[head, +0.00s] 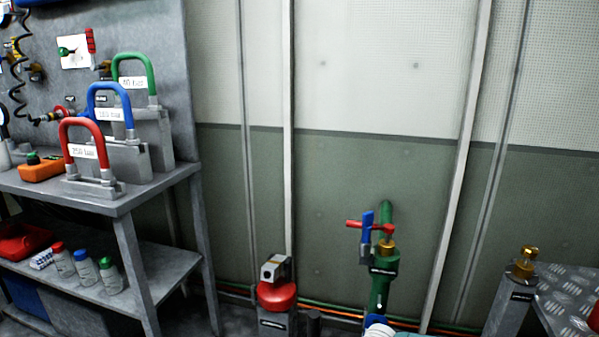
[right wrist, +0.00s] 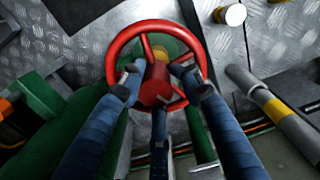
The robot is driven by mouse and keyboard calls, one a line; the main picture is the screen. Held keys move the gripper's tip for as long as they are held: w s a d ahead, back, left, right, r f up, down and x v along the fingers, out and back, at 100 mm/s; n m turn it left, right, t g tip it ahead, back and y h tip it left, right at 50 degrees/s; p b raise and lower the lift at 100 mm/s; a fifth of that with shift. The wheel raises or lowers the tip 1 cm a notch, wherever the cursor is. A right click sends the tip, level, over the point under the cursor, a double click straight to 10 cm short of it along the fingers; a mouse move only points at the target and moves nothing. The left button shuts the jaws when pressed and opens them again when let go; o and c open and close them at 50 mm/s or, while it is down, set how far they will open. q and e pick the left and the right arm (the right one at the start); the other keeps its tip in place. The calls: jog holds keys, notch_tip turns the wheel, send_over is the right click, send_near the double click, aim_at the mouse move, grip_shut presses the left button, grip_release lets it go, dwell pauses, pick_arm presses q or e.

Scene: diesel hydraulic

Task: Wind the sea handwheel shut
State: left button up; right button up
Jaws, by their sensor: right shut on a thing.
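The red handwheel (right wrist: 155,88) fills the middle of the right wrist view, with a round rim, spokes and a thick red hub. The fingers cover parts of the lower rim. I cannot read a label on the wheel. Neither gripper can be made out in the head view, and my left gripper is not in view.
A green pipe (head: 379,290) with red and blue levers rises before the wall. A red-topped unit (head: 277,295) stands left of it. Tread plate (head: 570,290) lies at right. A grey pipe with a yellow band (right wrist: 276,108) runs beside the wheel.

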jog(key=m, duration=0.1)
jog(key=d+m, duration=0.1)
jog(key=m, duration=0.3)
jog(key=shift+s+d+f, duration=0.15)
jog(key=shift+d+f, duration=0.05)
jog(key=shift+f, duration=0.15)
jog(key=m, duration=0.2)
jog(key=shift+s+m, duration=0.1)
jog(key=shift+m, duration=0.3)
jog(key=o, duration=1)
jog(key=shift+s, duration=0.1)
jog(key=shift+a, duration=0.15)
